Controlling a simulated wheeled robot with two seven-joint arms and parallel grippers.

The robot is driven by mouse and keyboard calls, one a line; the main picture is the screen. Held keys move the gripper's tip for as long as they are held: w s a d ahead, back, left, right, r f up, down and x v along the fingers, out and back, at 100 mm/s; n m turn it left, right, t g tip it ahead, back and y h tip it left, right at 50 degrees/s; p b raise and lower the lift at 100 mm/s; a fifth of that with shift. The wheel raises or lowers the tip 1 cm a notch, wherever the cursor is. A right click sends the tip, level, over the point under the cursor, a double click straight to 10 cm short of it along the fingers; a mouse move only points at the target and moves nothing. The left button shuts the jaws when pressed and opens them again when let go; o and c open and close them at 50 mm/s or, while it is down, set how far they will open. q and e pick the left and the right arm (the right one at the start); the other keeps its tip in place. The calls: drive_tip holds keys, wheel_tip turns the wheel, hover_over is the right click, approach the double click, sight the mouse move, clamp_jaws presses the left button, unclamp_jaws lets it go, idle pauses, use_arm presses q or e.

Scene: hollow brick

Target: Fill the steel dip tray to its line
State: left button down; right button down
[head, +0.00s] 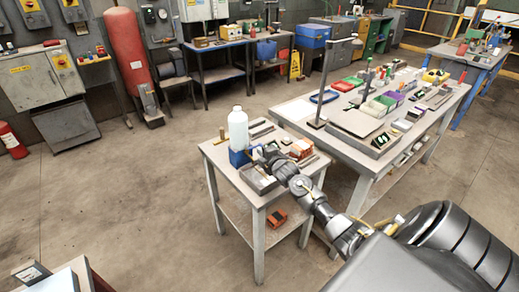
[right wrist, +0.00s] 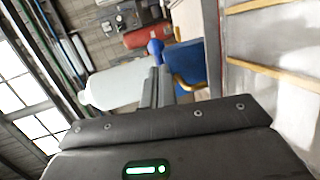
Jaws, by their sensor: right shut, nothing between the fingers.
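A white bottle (head: 238,128) stands upright on the small table, rising out of or behind a blue box (head: 239,158). A shallow grey metal tray (head: 250,181) lies at the table's front left; it looks like the steel dip tray, and its line and liquid level are too small to see. My right gripper (head: 258,154) is shut and empty, just right of the blue box and beyond the tray. In the right wrist view its fingers (right wrist: 162,80) are together, with the bottle (right wrist: 118,85) to their left and the blue box (right wrist: 189,62) to their right. Contact cannot be told.
An orange-red brick (head: 301,148) and flat bars lie right of my gripper on the small table (head: 236,192). An orange object (head: 276,218) is on its lower shelf. A larger crowded workbench (head: 352,152) with a tall stand adjoins at right.

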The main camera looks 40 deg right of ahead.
drive_tip(key=shift+x, duration=0.85)
drive_tip(key=b, duration=0.1)
drive_tip(key=w+d+n+y+b, duration=0.1)
drive_tip(key=shift+r+y+b, duration=0.3)
drive_tip(key=shift+b, duration=0.05)
